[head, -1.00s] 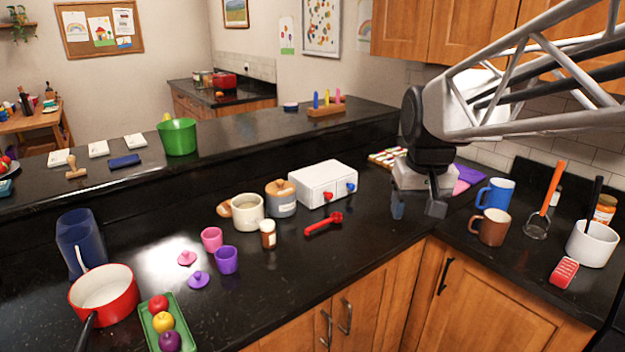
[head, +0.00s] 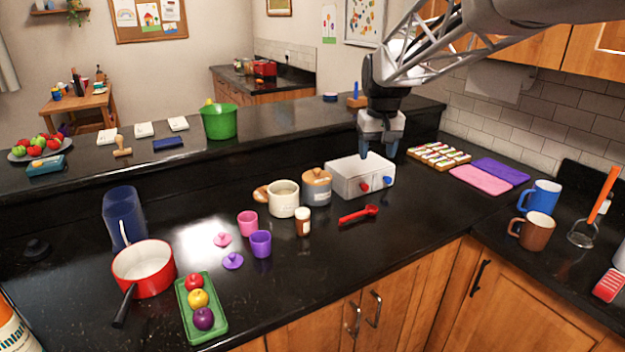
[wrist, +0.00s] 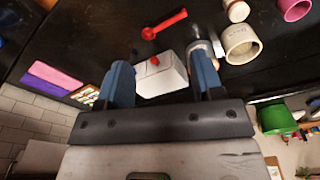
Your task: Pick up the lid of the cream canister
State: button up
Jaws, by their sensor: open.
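The cream canister (head: 283,203) stands open-topped on the counter in the head view. A brown wooden lid (head: 260,193) lies at its left side, partly hidden behind it. The canister also shows in the wrist view (wrist: 241,45), where I cannot make out the lid. A grey canister (head: 317,192) with its own brown lid on stands just right of the cream one. My gripper (head: 377,151) is open and empty, above the white box, to the right of both canisters and higher than them. Its two blue fingers show in the wrist view (wrist: 162,68).
The white box (head: 345,180) with red and blue knobs stands right of the canisters. A small brown jar (head: 303,222), a red scoop (head: 358,215), and pink (head: 247,223) and purple (head: 261,243) cups stand in front. A raised ledge with a green bucket (head: 219,121) runs behind.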

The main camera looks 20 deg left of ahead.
jog(key=w+a+f+n, duration=0.1)
jog(key=w+a+f, duration=0.2)
jog(key=w+a, duration=0.5)
jog(key=n+g, duration=0.1)
jog(key=n, duration=0.2)
send_over(267, 186)
jog(key=f, duration=1.6)
jog(key=shift+s+d+f, duration=0.1)
jog(key=shift+s+f, duration=0.05)
jog(key=shift+s, duration=0.05)
jog(key=shift+f, duration=0.1)
jog(key=shift+f, duration=1.25)
jog(key=shift+f, duration=0.1)
jog(key=shift+f, duration=2.55)
